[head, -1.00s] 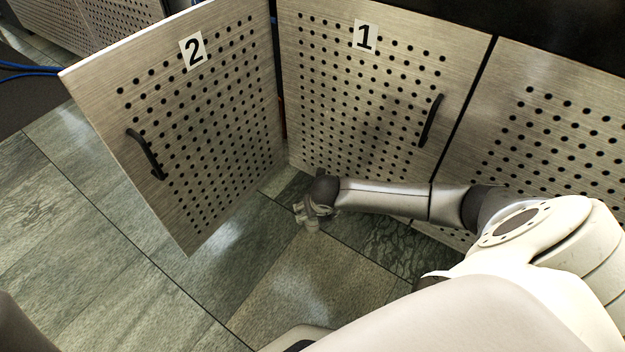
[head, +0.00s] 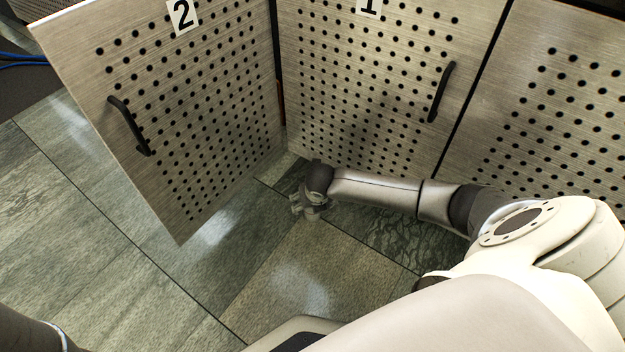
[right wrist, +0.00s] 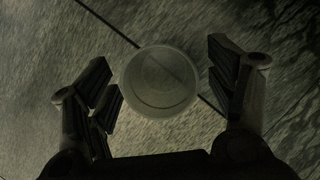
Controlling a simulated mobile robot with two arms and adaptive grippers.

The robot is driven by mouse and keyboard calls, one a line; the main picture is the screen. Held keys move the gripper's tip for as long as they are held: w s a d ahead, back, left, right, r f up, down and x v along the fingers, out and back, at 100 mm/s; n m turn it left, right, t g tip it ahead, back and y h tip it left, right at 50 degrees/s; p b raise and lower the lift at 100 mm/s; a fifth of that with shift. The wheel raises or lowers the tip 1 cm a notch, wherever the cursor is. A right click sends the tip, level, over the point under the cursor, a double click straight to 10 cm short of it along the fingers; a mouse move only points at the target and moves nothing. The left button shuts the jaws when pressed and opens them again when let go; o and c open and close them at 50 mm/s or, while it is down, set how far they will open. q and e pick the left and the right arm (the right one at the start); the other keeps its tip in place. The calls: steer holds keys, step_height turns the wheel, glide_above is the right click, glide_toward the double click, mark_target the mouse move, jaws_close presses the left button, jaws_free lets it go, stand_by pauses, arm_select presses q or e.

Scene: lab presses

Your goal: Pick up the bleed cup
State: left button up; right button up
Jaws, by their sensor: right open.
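The bleed cup (right wrist: 160,82) shows in the right wrist view as a round, pale, translucent cup, seen from above against the dim floor. My right gripper (right wrist: 161,72) is open, with its dark fingers on the left and right of the cup. A gap shows on both sides, so the fingers do not appear to grip it. In the head view my right gripper (head: 311,208) is low over the floor in front of door 1. I cannot clearly make out the cup there. My left gripper is out of view.
The perforated door marked 2 (head: 185,110) stands open at the left, with a black handle. The door marked 1 (head: 370,85) is right behind my right arm. Another perforated panel (head: 560,110) is at the right. Tiled floor (head: 215,285) is clear in front.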

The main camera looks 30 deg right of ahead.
steer(key=shift+c, duration=0.4)
steer(key=c, duration=1)
steer(key=shift+r, duration=0.15)
steer(key=shift+c, duration=0.2)
